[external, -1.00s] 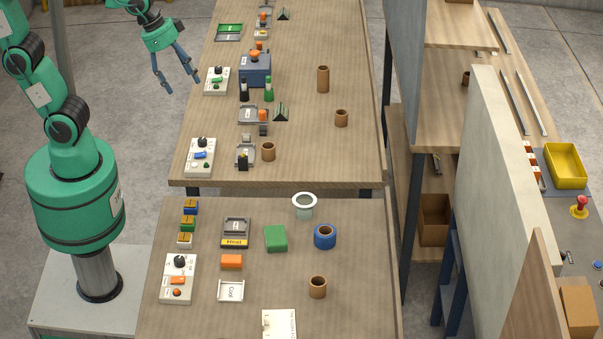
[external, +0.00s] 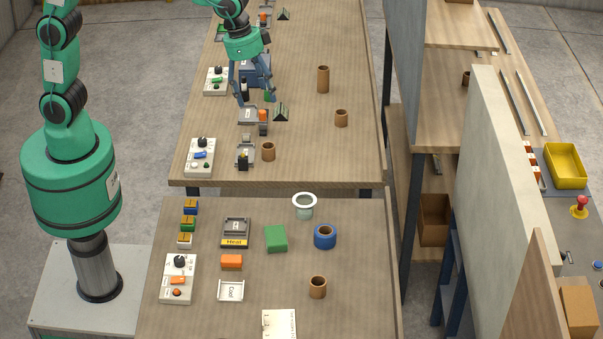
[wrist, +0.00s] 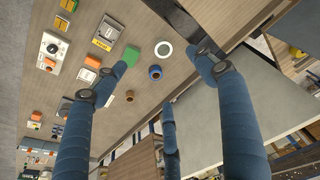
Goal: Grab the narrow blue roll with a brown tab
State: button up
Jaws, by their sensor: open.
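A blue roll (external: 325,236) with a brown core lies on the near table in the external view. It also shows in the wrist view (wrist: 155,72), between my spread fingers but well beyond them. No brown tab can be made out on it. My gripper (external: 257,100) is open and empty. It hangs over the left part of the far table, fingers down, clear of the roll. In the wrist view my gripper (wrist: 163,65) has its blue fingers wide apart.
Near the roll on the near table are a pale ring (external: 304,206), a green block (external: 276,238) and a brown ring (external: 317,287). A grey Heat tray (external: 235,232) and a control box (external: 178,279) stand left. The table's right strip is bare.

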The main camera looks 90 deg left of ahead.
jog(key=w+d+f+g+p, duration=0.1)
jog(key=w+d+f+p, duration=0.1)
jog(key=w+d+f, duration=0.3)
jog(key=w+d+f+p, duration=0.3)
jog(key=w+f, duration=0.1)
jog(key=w, duration=0.3)
jog(key=m+g+p, duration=0.1)
jog(key=g+p, duration=0.1)
jog(key=p, duration=0.3)
send_near(325, 237)
notch_tip(325, 237, up, 2)
jog(key=a, duration=0.3)
jog(key=shift+s+d, duration=0.1)
notch_tip(325, 237, down, 7)
jog(key=shift+f, duration=0.75)
jog(key=shift+d+f, duration=0.15)
jog(key=shift+f, duration=2.45)
